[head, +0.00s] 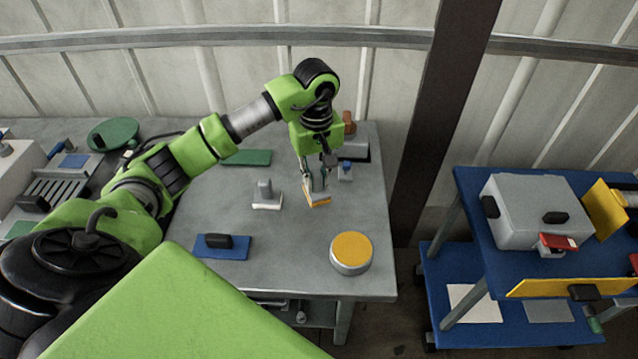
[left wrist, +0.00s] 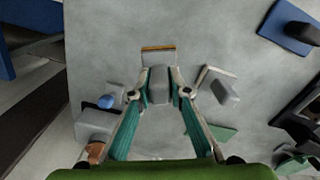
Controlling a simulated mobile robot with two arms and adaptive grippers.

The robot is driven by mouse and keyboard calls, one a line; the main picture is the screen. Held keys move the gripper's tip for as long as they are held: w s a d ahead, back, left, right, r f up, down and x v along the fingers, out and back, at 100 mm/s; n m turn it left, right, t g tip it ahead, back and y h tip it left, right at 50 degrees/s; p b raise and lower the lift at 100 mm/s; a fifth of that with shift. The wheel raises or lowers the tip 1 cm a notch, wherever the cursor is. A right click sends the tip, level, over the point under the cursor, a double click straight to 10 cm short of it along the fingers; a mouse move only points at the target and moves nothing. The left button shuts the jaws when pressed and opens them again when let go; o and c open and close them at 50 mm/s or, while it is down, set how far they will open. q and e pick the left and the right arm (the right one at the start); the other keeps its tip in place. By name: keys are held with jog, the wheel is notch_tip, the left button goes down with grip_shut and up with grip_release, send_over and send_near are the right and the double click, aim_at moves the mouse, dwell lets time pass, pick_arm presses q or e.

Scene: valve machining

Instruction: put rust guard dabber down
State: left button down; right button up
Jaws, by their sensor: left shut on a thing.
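My left gripper (head: 316,178) points down over the right part of the grey table (head: 290,225). It is shut on the rust guard dabber (head: 318,201), which has a grey handle and a pale pad with an orange-yellow edge. In the left wrist view the dabber's handle (left wrist: 158,82) sits between the two fingers, pad edge outward. I cannot tell whether the pad touches the table. A similar dabber with a grey handle and white base (head: 266,197) stands to the left. My right gripper is out of view.
A yellow-topped round tin (head: 351,251) stands near the front right. A blue block with black handle (head: 221,245) lies front left. A small blue-capped item (head: 346,170) and a grey block with brown knob (head: 356,148) are close behind. Table between dabber and tin is clear.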

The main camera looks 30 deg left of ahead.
aim_at(319, 189)
pick_arm(q)
jog(key=shift+w+f, duration=0.25)
jog(key=f+p, duration=0.2)
jog(key=f, duration=0.1)
jog(key=shift+w, duration=0.2)
jog(key=shift+f, duration=0.25)
jog(key=shift+f, duration=0.1)
jog(key=shift+f+b, duration=0.15)
jog(key=shift+b, duration=0.15)
jog(key=c, duration=2.1)
grip_release()
jog(key=shift+o, duration=1)
